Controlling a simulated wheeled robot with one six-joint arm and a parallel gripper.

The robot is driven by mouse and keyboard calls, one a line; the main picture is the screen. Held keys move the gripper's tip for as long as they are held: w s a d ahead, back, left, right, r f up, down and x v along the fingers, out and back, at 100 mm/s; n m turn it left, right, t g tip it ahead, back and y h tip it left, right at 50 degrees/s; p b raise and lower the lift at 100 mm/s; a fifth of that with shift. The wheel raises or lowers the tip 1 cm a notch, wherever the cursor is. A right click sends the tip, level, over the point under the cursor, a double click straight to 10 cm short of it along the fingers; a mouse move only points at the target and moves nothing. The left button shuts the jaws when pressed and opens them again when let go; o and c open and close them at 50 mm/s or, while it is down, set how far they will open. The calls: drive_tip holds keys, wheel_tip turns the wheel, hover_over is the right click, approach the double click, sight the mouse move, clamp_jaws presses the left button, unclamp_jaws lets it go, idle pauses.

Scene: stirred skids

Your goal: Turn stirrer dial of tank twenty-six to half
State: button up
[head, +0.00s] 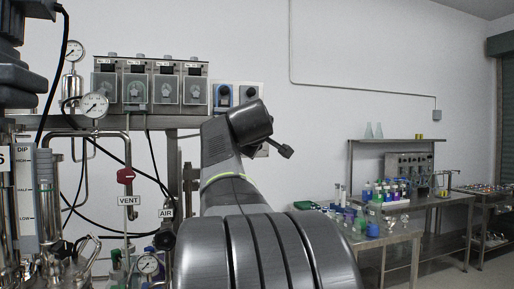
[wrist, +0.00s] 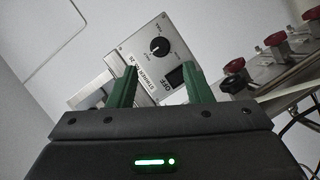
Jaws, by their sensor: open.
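The stirrer box (wrist: 143,50), labelled STIRRER NO. 26, shows tilted in the wrist view beyond my gripper (wrist: 160,68). Its round black dial (wrist: 159,46) sits on the face, above and between the green fingertips. My gripper is open and empty, apart from the dial. In the head view, my arm partly hides the wall boxes around my gripper.
In the head view, several pump units (head: 150,84) stand on a shelf left of my arm, with a gauge (head: 95,105) and pipes below. Red knobs (wrist: 274,39) show at right in the wrist view. A bench (head: 398,210) with bottles stands at right.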

drive_tip(key=s+r, duration=0.1)
drive_tip(key=s, duration=0.5)
drive_tip(key=shift+s+b, duration=0.15)
drive_tip(key=shift+b, duration=0.15)
drive_tip(key=shift+a, duration=0.1)
drive_tip(key=w+f+p, duration=0.2)
drive_tip(key=w, duration=1.1)
drive_tip(key=shift+w+d+f, duration=0.2)
drive_tip(key=shift+w, duration=0.1)
